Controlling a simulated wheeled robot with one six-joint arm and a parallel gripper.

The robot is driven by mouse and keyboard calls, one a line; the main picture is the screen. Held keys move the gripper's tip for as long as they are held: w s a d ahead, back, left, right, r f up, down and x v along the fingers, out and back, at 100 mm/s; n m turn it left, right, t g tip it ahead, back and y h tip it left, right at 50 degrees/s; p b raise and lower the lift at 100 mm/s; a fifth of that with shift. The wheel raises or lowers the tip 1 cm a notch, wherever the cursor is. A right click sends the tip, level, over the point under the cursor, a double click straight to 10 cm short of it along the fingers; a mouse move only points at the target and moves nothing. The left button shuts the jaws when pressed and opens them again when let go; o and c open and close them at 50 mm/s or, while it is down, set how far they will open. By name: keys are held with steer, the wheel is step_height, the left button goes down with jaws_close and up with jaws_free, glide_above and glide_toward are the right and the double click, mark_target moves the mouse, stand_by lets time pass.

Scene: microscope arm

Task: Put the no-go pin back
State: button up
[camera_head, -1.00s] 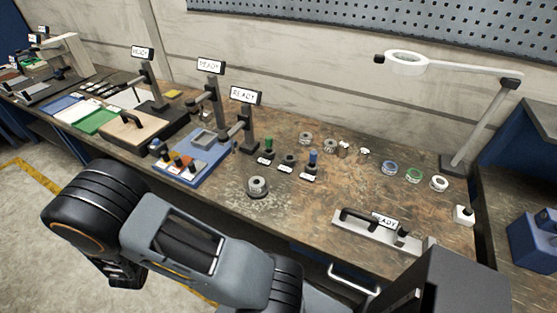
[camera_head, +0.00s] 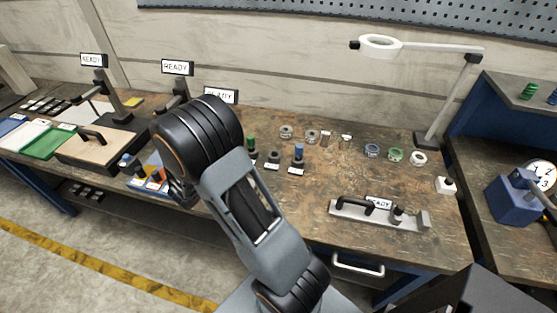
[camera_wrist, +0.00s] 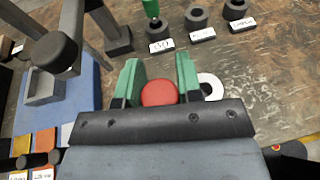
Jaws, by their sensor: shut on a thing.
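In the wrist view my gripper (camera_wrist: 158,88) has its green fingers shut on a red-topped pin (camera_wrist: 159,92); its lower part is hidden. The holder labelled GO (camera_wrist: 157,29) has a green-handled pin (camera_wrist: 151,8) in it. To its right stands a black holder (camera_wrist: 196,18) with no pin visible, its label too small to read surely. In the head view this middle holder (camera_head: 273,159) stands between the green pin (camera_head: 250,144) and a blue pin (camera_head: 298,152). My arm hides my gripper there.
A blue base (camera_wrist: 82,85) with a post and black knob (camera_wrist: 57,53) stands to the left. Loose rings (camera_head: 372,151) lie further right, and a grey fixture (camera_head: 378,213) sits near the front edge.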

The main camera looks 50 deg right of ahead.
steer(key=s+d+r+m+g, duration=0.3)
steer(key=s+d, duration=0.2)
steer(key=d, duration=0.3)
steer(key=s+d+r+m+g, duration=0.2)
steer(key=s+d+r+g, duration=0.15)
steer(key=s+d, duration=0.35)
steer(key=shift+h, duration=0.4)
steer(key=w+d+f+p, duration=0.1)
steer(key=w+d+f, duration=0.2)
steer(key=w+d+f+p, duration=0.1)
steer(key=w+d+f, duration=0.2)
steer(key=w, duration=0.1)
steer(key=w+d+f, duration=0.3)
steer(key=w, duration=0.1)
steer(key=shift+w+d+f+p, duration=0.1)
steer(key=shift+w+d+p, duration=0.05)
steer(key=shift+d+p, duration=0.25)
step_height(320, 180, down, 3)
steer(key=shift+w+d+r+p, duration=0.1)
steer(key=shift+r+p, duration=0.05)
steer(key=shift+p, duration=0.5)
steer(key=shift+f, duration=0.25)
